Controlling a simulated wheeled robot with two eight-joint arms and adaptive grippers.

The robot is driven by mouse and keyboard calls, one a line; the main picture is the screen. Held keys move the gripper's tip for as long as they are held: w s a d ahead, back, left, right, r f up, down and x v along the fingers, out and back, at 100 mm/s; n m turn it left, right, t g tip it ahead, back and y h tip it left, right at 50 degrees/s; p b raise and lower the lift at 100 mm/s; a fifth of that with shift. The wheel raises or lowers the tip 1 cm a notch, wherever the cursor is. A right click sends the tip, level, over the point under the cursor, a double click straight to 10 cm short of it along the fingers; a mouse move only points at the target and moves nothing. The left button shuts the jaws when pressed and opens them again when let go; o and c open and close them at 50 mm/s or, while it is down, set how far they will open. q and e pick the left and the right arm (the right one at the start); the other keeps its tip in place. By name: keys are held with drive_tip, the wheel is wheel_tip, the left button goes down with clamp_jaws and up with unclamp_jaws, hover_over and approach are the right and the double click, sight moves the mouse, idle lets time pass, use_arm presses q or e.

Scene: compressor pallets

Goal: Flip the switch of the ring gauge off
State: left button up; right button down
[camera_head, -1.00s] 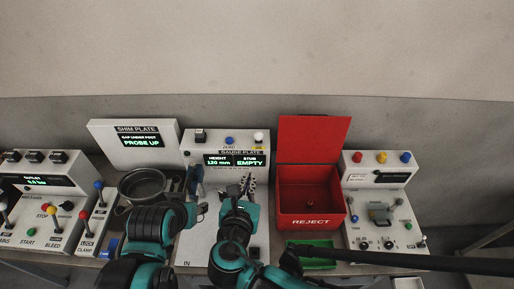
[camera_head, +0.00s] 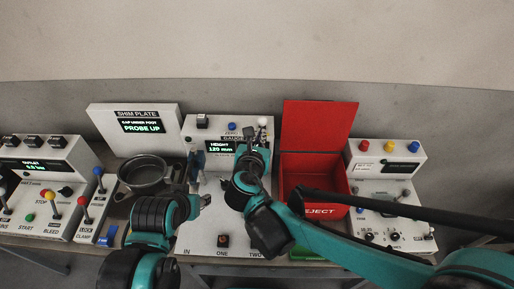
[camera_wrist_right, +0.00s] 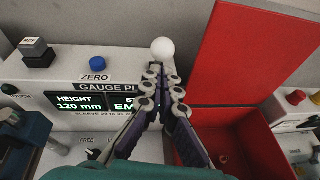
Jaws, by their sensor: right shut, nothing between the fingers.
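No label reading ring gauge is legible. The white gauge plate station (camera_head: 200,135) stands in the middle with a lit display (camera_head: 219,147) reading HEIGHT 120 mm. A white ball knob (camera_wrist_right: 162,50) stands at its top right; it also shows in the head view (camera_head: 262,121). My right gripper (camera_wrist_right: 165,80) is shut and empty, its fingertips just in front of and below this knob; contact cannot be told. It also shows in the head view (camera_head: 262,138), covering the display's right part. My left gripper (camera_head: 204,200) hovers left of the station's middle; its jaws are unclear.
A red reject bin (camera_head: 315,170) with a raised lid stands right of my right gripper. A white station (camera_head: 385,160) with red, yellow and blue buttons is farther right, partly behind my right arm. The shim plate box (camera_head: 140,127) and a metal bowl (camera_head: 145,172) are left.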

drive_tip(key=shift+w+r, duration=0.15)
drive_tip(key=shift+w, duration=0.15)
